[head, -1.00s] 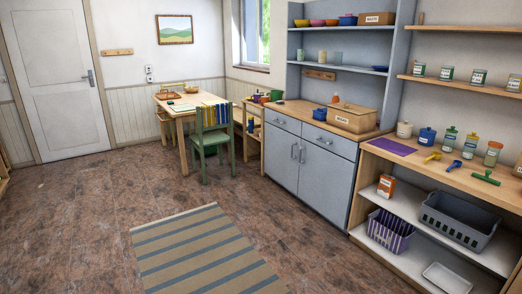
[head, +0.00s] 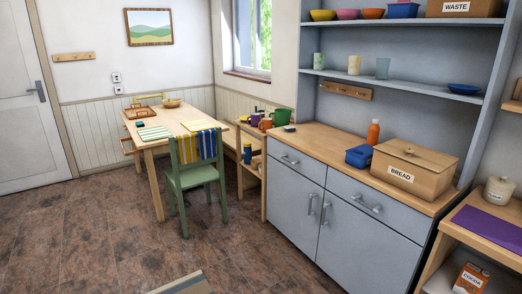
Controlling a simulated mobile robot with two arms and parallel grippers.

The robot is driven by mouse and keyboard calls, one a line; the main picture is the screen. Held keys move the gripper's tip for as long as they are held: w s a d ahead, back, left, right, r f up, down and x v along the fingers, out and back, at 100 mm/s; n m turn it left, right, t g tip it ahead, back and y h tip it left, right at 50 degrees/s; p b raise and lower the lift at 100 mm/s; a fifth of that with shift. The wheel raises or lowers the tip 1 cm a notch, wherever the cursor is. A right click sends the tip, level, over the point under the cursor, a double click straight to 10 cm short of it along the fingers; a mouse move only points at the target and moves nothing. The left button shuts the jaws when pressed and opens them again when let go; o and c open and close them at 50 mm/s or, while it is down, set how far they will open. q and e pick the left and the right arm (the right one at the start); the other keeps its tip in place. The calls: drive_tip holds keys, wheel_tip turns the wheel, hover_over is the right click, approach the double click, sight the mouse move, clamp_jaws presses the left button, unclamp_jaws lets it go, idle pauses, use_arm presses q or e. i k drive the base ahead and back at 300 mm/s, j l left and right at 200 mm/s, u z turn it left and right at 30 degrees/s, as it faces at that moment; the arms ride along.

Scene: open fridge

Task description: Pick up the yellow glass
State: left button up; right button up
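A pale yellow glass (head: 354,65) stands upright on the lower shelf of the blue-grey hutch. It is between a greenish glass (head: 318,62) on its left and a blue-grey glass (head: 382,68) on its right, with gaps between them. Neither of my grippers shows in the head view.
The hutch's cabinet (head: 345,215) has a wooden counter with a bread box (head: 412,176), a blue container (head: 359,156) and an orange bottle (head: 373,132). A green chair (head: 199,176) and a table (head: 160,138) stand left of it. The brown floor (head: 120,245) before the cabinet is mostly clear.

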sight(354, 64)
drive_tip(key=i, duration=2.55)
